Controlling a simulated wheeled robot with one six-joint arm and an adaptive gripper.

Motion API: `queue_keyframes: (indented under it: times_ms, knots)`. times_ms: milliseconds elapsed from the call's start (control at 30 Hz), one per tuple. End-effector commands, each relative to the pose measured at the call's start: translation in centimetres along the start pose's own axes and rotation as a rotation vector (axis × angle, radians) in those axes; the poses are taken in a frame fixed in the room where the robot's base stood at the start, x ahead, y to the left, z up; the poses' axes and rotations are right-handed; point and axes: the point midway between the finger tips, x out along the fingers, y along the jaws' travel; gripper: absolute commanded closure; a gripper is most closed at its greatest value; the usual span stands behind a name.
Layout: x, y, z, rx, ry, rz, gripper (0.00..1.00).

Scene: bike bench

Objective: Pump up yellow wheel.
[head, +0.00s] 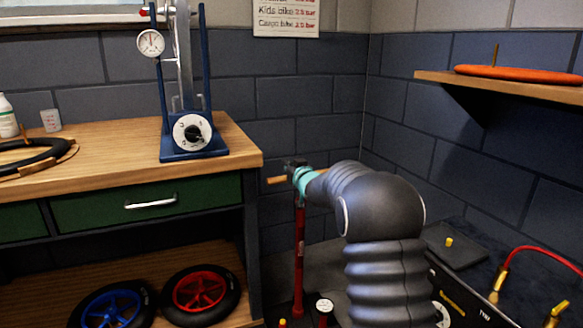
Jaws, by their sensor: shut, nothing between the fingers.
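No yellow wheel shows clearly in the head view. A red floor pump (299,245) stands upright right of the bench, with a wooden crossbar handle (276,180) on top. A small round gauge (325,306) is near its foot. My gripper (292,168) is at the pump handle, shut, with its fingers small and dark; whether it touches the handle I cannot tell. A blue stand (194,155) on the bench has a numbered dial (192,133) and a round gauge (151,43). A grey upright part, its top cut off, stands between its posts.
A blue wheel (112,308) and a red wheel (201,288) lie on the lower shelf. A wall shelf (505,86) holds an orange object (518,74). A red hose (545,251) is at lower right.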

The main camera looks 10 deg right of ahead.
Motion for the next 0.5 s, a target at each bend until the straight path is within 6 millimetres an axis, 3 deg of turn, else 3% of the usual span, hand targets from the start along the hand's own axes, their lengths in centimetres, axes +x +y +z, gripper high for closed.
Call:
queue_keyframes:
  times_ms: [33,200,500]
  knots:
    - [0.1,0.0,1.3,0.002,-0.007,0.001,1.00]
    - [0.5,0.0,2.9,0.001,-0.005,0.001,1.00]
    - [0.6,0.1,3.5,0.001,-0.004,0.002,1.00]
